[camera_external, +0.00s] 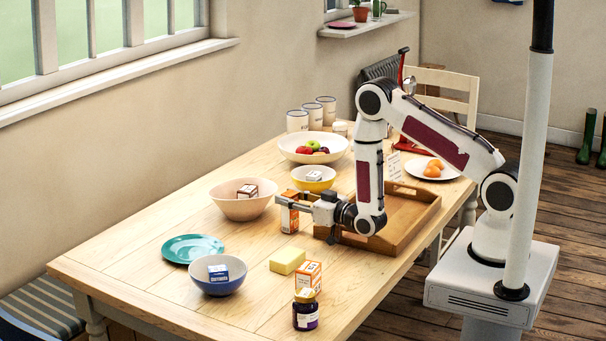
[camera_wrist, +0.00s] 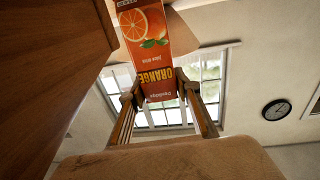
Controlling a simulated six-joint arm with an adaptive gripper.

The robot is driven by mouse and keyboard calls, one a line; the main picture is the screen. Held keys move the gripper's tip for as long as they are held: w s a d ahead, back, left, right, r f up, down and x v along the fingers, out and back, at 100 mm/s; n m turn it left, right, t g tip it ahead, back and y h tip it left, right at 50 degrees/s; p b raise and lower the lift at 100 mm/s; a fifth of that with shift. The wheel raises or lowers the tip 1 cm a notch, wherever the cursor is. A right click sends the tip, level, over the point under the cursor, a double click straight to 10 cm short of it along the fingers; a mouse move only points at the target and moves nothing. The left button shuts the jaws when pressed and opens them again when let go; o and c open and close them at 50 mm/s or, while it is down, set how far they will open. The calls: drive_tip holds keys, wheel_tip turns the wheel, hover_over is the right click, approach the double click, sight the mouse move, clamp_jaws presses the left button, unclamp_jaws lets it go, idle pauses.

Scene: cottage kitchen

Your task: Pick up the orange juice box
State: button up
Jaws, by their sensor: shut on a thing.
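The orange juice box (camera_external: 290,213) is upright at the middle of the table, beside the pink bowl. My gripper (camera_external: 292,201) reaches it from the right, level, with its fingers around the upper part of the box. In the wrist view my gripper (camera_wrist: 158,88) is shut on the orange juice box (camera_wrist: 148,42), one finger on each side; its label reads ORANGE with an orange slice and leaves. I cannot tell whether the box's base touches the table.
A pink bowl (camera_external: 232,206) stands just left of the box, a yellow bowl (camera_external: 314,187) behind it and a wooden tray (camera_external: 416,222) to its right. Nearer are yellow block (camera_external: 287,260), another small orange-and-white box (camera_external: 308,277), dark jar (camera_external: 305,318), blue bowl (camera_external: 210,286) and teal plate (camera_external: 180,250).

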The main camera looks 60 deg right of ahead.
drive_tip(key=shift+r, duration=4.85)
